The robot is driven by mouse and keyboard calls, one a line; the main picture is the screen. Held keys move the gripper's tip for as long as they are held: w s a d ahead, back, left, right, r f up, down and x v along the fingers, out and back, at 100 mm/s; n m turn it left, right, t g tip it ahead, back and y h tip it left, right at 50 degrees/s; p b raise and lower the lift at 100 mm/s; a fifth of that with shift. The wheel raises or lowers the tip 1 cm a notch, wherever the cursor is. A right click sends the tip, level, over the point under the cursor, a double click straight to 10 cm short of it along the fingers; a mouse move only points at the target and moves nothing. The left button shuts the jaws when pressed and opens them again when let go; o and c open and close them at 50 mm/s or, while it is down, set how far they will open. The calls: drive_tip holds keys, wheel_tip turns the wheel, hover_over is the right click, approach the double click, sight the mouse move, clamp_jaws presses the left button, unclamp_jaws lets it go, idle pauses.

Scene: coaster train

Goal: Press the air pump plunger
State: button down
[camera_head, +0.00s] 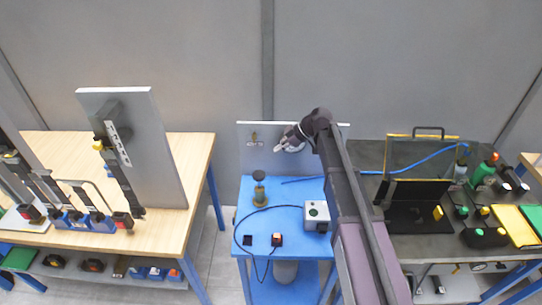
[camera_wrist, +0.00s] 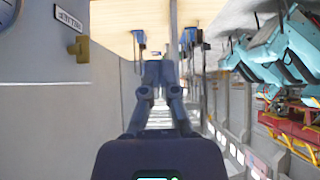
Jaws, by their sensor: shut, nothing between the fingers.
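A small upright cylinder (camera_head: 259,190) with a dark round top and a brass-coloured base stands at the back left of the blue table. It looks like the air pump with its plunger, though it is too small to be sure. My gripper (camera_head: 279,149) is in the air above and a little right of it in the head view, in front of the grey back panel, apart from the cylinder. In the wrist view my gripper (camera_wrist: 161,66) is shut and empty. The cylinder is not recognisable in the wrist view.
The blue table (camera_head: 300,255) also holds a grey box (camera_head: 317,215), a red-topped button block (camera_head: 277,240) and a looping dark hose. A wooden bench (camera_head: 170,225) stands left, a dark cluttered bench (camera_head: 430,250) right. The wrist view shows turquoise seats (camera_wrist: 285,55) on the right.

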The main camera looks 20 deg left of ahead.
drive_tip(key=b, duration=0.7)
hover_over(256, 174)
drive_tip(key=d, duration=0.2)
drive_tip(key=f, duration=0.7)
drive_tip(key=shift+w+a+f, duration=0.1)
drive_tip(key=shift+w+f, duration=0.15)
drive_tip(key=shift+w, duration=0.05)
drive_tip(key=shift+f+b, duration=1.65)
drive_tip(key=shift+b, duration=0.1)
drive_tip(key=shift+f, duration=0.1)
wheel_tip(256, 174, down, 6)
drive_tip(key=b, duration=0.5)
drive_tip(key=shift+r+b, duration=0.25)
drive_tip(key=shift+b, duration=0.1)
drive_tip(key=shift+s, duration=0.1)
